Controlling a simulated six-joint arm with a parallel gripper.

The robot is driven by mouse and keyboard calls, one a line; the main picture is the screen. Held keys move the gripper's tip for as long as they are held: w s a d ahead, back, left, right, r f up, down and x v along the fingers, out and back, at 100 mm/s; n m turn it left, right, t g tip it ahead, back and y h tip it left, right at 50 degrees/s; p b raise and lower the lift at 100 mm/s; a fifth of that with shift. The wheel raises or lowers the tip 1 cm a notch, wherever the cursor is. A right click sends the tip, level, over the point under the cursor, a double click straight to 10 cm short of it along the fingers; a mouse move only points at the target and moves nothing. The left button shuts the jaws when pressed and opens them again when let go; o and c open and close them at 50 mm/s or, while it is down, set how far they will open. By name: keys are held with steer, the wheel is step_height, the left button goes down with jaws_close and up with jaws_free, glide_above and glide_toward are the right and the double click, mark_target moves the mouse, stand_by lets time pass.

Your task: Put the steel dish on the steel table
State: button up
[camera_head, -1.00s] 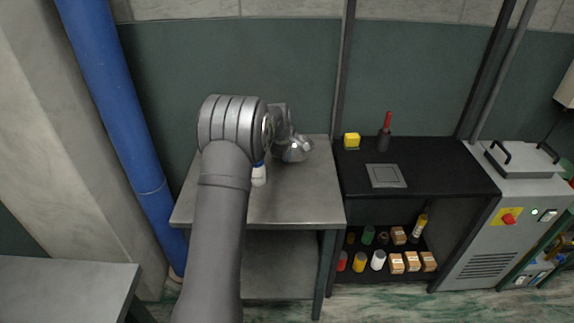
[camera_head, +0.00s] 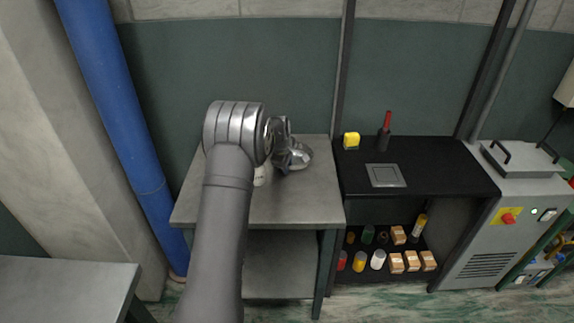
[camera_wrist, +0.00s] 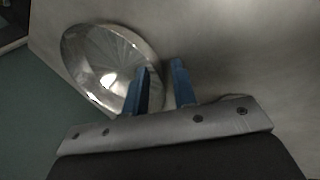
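The shiny round steel dish (camera_head: 300,157) is at the back of the steel table (camera_head: 290,208), right of my gripper (camera_head: 284,160) in the head view. In the wrist view the dish (camera_wrist: 100,60) is at the upper left, overlapping the table's edge line. My gripper's two blue fingers (camera_wrist: 163,83) stand apart with a gap between them. The left finger overlaps the dish's near rim; the right finger is clear of it. I cannot tell whether the finger touches the rim, nor whether the dish rests flat on the table.
A white bottle (camera_head: 259,177) stands on the table, partly hidden behind my arm. The table's front right is clear.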

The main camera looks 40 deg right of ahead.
steer(key=v, duration=1.2)
steer(key=shift+r, duration=0.15)
steer(key=x, duration=1.2)
steer(key=shift+f, duration=0.35)
step_height(320, 180, up, 3)
steer(key=shift+r, duration=0.8)
